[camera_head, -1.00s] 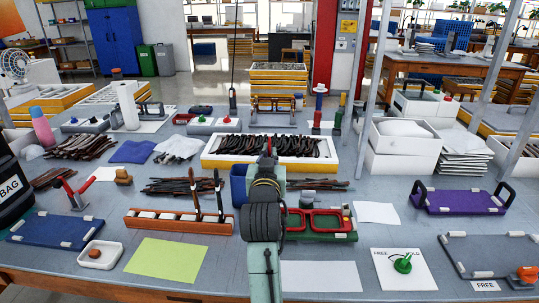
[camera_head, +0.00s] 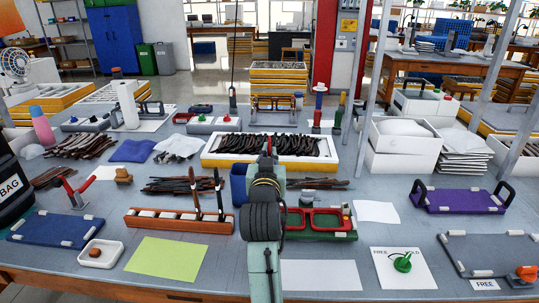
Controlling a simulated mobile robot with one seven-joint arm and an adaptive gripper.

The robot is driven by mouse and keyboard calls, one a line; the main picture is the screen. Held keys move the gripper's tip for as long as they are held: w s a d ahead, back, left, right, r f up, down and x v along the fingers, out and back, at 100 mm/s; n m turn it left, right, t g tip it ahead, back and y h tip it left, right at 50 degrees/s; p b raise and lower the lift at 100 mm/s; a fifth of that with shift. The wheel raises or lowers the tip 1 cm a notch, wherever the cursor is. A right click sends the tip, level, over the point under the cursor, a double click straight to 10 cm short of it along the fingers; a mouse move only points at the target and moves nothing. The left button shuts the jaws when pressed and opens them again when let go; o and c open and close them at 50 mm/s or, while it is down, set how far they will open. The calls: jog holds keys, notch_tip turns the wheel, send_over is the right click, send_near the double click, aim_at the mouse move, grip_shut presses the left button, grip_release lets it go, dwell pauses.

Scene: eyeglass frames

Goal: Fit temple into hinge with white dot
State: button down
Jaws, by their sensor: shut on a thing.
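A red eyeglass frame (camera_head: 333,213) sits in a green fixture (camera_head: 340,236) on the bench, just right of my arm. Its left end is close to my arm and partly hidden. No white dot can be made out at this size. Two dark temples stand upright in a brown slotted rack (camera_head: 150,224) left of my arm: one temple (camera_head: 194,190) and, to its right, another temple (camera_head: 218,190). My arm rises through the middle of the view. It hides its own end, so my gripper's fingers and anything between them do not show.
A blue bin (camera_head: 238,186) stands beside my arm. A white tray of dark temples (camera_head: 210,163) lies behind. A yellow-green sheet (camera_head: 165,262), white sheet (camera_head: 320,276) and green dial (camera_head: 403,262) lie in front. A purple tray (camera_head: 458,202) is at the right.

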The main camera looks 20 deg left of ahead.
jog(key=shift+f+b, duration=0.95)
jog(key=shift+f, duration=0.55)
jog(key=shift+r+p, duration=0.4)
jog(key=shift+p, duration=0.3)
dwell(1.6)
jog(key=shift+f, duration=0.4)
dwell(0.4)
jog(key=c, duration=1.7)
grip_release()
jog(key=v, duration=0.7)
jog(key=shift+r, duration=0.1)
